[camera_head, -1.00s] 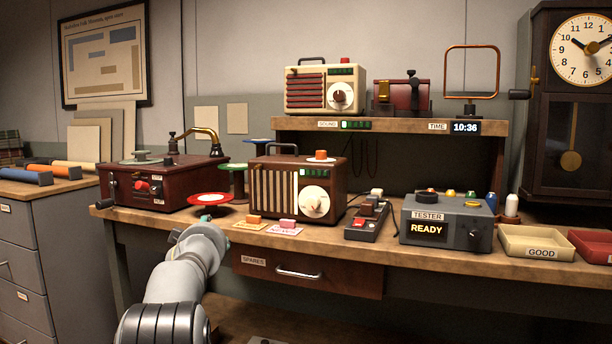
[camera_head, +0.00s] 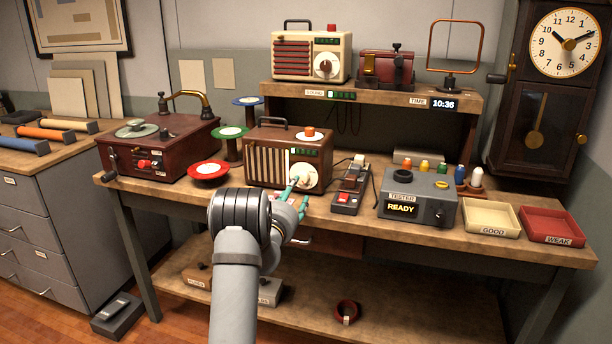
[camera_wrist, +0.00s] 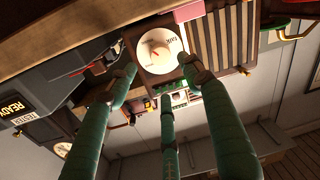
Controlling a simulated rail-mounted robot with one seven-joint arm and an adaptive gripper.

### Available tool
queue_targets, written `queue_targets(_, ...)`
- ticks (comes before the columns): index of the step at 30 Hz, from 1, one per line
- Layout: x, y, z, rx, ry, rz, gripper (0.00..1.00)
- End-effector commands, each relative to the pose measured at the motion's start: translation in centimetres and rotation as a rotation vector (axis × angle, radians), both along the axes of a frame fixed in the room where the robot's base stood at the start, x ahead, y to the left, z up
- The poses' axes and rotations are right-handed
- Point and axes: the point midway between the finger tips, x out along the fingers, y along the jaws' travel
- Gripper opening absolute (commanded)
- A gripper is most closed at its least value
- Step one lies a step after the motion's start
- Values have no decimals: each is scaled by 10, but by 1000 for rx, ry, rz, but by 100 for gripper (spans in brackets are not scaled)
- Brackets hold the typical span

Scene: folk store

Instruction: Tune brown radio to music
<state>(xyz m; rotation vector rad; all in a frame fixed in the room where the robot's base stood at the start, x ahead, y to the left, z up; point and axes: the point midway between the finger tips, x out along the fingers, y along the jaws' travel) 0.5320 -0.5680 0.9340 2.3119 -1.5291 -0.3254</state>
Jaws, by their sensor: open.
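The brown radio (camera_head: 253,150) stands upright on the workbench, with a striped grille, a handle and an orange knob (camera_head: 309,131) on top. Its round white dial (camera_head: 306,175) is on the right of its front. In the wrist view the picture is turned over, and the dial (camera_wrist: 154,52) shows a small red pointer mark; its lettering is too small to read surely. My gripper (camera_head: 296,196) is open with green fingers just in front of the dial. In the wrist view my gripper (camera_wrist: 163,85) has its fingers spread around the dial's area; contact cannot be told.
A tester box (camera_head: 418,204) reading READY and a small device with a red button (camera_head: 345,199) stand right of the radio. A cream radio (camera_head: 310,52) sits on the shelf above.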

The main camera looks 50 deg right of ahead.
Motion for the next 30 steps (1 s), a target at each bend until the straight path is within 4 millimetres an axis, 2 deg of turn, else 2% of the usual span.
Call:
queue_targets(6,16,-40,3,0,-2,-1,50)
queue_targets(12,28,-66,1,0,-1,1,50)
queue_targets(18,33,-76,1,0,-1,2,50)
queue_targets(26,33,-77,0,0,-1,2,50)
queue_targets(30,33,-77,0,0,-1,2,43)
